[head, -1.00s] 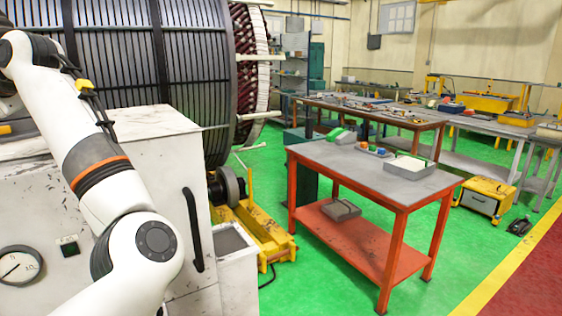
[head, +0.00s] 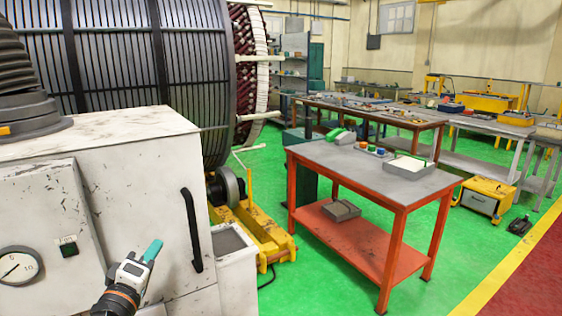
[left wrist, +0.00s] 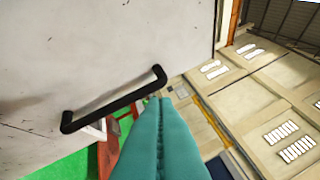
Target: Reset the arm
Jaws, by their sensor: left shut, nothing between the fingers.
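My left gripper (head: 150,251) shows at the bottom left of the head view, with teal fingers pointing up and to the right. It is in front of the white machine cabinet (head: 125,165) and left of its black handle (head: 192,230). In the left wrist view the teal fingers (left wrist: 160,110) lie together, shut with nothing between them. The black handle (left wrist: 115,100) lies beyond them and to the left there, apart from them as far as I can tell. My right gripper is in neither view.
A large stator (head: 120,75) stands behind the cabinet. A red-framed workbench (head: 345,171) stands to the right with a tray (head: 409,167) on it. A yellow toolbox (head: 484,197) is on the floor.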

